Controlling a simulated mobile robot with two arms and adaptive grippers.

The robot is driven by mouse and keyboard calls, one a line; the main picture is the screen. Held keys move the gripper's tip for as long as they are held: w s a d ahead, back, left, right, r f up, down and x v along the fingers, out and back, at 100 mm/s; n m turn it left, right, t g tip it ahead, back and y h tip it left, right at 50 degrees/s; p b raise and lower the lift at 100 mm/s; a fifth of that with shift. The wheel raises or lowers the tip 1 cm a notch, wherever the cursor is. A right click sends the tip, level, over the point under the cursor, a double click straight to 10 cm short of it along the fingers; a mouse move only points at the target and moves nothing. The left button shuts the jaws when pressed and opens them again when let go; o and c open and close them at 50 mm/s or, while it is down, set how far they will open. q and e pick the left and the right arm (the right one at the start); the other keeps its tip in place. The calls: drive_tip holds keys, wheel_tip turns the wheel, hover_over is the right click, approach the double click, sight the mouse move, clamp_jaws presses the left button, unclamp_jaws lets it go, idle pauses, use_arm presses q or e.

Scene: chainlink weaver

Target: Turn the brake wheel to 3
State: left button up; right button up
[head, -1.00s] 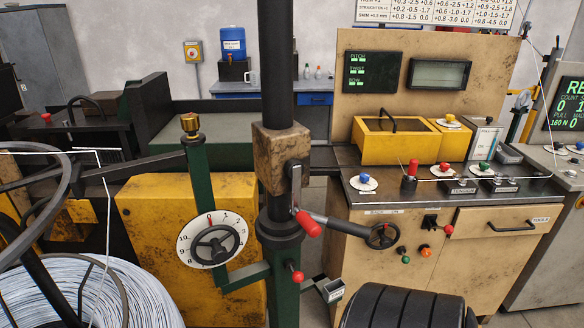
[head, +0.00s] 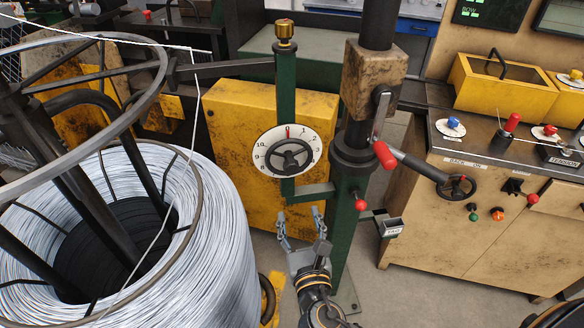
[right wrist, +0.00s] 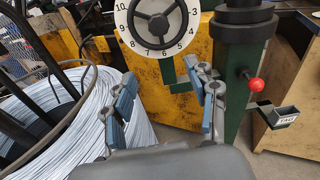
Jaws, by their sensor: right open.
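The brake wheel (head: 289,157) is a black three-spoked handwheel in front of a round white numbered dial (head: 261,151), on a green post (head: 286,95). A red mark sits at the top of the dial. In the right wrist view the wheel (right wrist: 157,17) is at the top, cut off by the frame edge. My right gripper (head: 301,217) is open and empty, below the wheel and apart from it, fingers pointing up towards it. Its two blue-padded fingers (right wrist: 160,80) show in the right wrist view. My left gripper is not in view.
A large coil of grey wire (head: 215,250) stands at the left under a round metal hoop. Right of the dial, a dark column carries a red-tipped lever (head: 385,155) and a red knob (head: 360,205). A yellow cabinet (head: 225,115) is behind the dial.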

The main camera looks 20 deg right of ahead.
sight(292, 171)
drive_tip(key=shift+n+t, duration=0.3)
drive_tip(key=w+p, duration=0.1)
drive_tip(key=w, duration=0.3)
drive_tip(key=w+d+r, duration=0.1)
drive_tip(key=w, duration=0.3)
drive_tip(key=w+d+r+p, duration=0.1)
drive_tip(key=w, duration=0.3)
drive_tip(key=shift+w+d+r+p, duration=0.15)
drive_tip(key=shift+r+p, duration=0.1)
drive_tip(key=shift+p, duration=0.1)
drive_tip(key=shift+w+d+f, duration=0.1)
drive_tip(key=shift+w, duration=0.45)
drive_tip(key=c, duration=1.2)
